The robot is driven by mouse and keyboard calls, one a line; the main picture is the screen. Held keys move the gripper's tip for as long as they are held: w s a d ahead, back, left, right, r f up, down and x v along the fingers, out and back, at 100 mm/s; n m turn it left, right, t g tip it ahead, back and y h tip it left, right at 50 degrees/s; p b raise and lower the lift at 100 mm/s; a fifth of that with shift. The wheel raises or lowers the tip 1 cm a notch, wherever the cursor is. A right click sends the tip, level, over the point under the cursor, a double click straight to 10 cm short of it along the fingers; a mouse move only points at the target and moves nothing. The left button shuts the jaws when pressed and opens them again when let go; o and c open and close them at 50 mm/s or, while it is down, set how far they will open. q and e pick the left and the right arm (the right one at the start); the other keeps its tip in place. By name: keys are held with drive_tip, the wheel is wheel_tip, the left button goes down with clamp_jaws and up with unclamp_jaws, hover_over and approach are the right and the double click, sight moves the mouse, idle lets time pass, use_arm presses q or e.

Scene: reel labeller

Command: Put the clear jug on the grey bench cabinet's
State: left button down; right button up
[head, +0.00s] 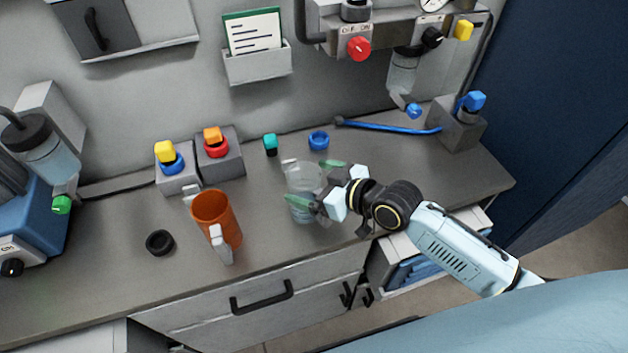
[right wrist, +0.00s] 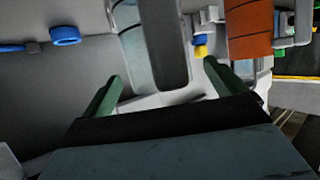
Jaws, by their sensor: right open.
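The clear jug (head: 303,180) stands upright on the grey bench top (head: 120,285), right of the orange jug. It also shows in the right wrist view (right wrist: 135,50), ahead of my fingers, with a grey upright part, seemingly its handle, in front. My right gripper (head: 318,183) is open, its green fingers spread on either side of the clear jug in the head view. I cannot tell whether they touch it. The grey bench cabinet has a front with a black-handled drawer (head: 215,318). My left gripper is not in view.
An orange jug (head: 212,215) with pale handles stands left of the clear jug; a black ring (head: 160,243) lies beside it. Blue ring (head: 318,140), teal piece (head: 270,144) and blue rod (head: 390,127) lie behind. An open drawer (head: 400,270) holds blue items at right.

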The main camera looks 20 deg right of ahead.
drive_tip(key=v, duration=1.2)
drive_tip(key=shift+r+p, duration=0.1)
drive_tip(key=shift+p, duration=0.2)
idle(1.6)
